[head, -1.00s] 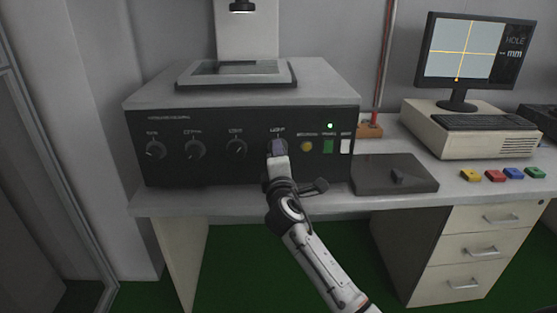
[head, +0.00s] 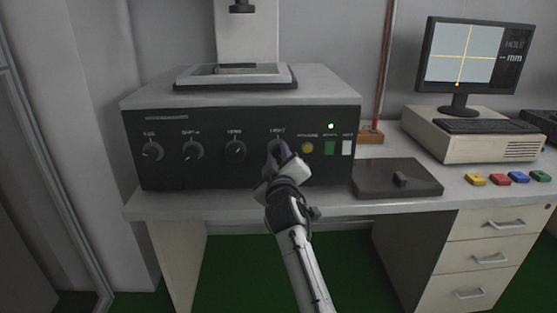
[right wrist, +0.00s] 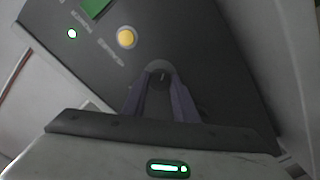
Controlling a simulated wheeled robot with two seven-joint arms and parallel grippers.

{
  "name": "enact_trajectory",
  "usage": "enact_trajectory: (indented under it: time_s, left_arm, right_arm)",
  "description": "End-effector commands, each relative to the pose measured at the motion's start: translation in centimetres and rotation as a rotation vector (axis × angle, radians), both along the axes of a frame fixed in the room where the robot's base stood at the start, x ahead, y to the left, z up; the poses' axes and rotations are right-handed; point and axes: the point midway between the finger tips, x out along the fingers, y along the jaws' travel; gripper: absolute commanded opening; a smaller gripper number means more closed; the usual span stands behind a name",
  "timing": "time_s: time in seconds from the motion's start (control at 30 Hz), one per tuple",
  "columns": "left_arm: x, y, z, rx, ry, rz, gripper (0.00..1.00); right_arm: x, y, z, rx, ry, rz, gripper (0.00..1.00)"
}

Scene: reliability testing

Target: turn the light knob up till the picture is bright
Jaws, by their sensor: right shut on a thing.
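The light knob (right wrist: 160,77) is on the dark front panel (head: 205,170) of the measuring machine, under the "LIGHT" label; in the head view my gripper mostly hides it. My right gripper (head: 278,152) is shut on the knob, its purple fingers on either side of it, as the right wrist view (right wrist: 160,95) also shows. The gripper is rolled, with its body tilted to the right. The monitor (head: 462,55) shows a pale grey picture with a yellow cross. My left gripper is not in view.
Three similar knobs, one of them here (head: 235,150), sit left of the light knob. A yellow button (head: 307,147), a green switch (head: 329,148) and a white switch (head: 347,148) sit close on its right. A dark flat box (head: 375,180) lies on the bench at right.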

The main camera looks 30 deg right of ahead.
Motion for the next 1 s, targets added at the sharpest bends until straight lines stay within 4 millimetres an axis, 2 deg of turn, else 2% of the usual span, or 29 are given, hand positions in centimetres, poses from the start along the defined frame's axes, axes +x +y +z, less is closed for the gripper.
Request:
enact_trajectory:
  time_s: [0.5, 1.0]
  left_arm:
    - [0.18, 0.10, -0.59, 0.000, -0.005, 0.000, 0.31]
    - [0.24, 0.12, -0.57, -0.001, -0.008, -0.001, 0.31]
  right_arm:
    - [0.00, 0.10, -0.20, 0.374, -0.224, 0.000, 0.04]
    - [0.00, 0.05, -0.13, 0.509, -0.308, -0.001, 0.04]
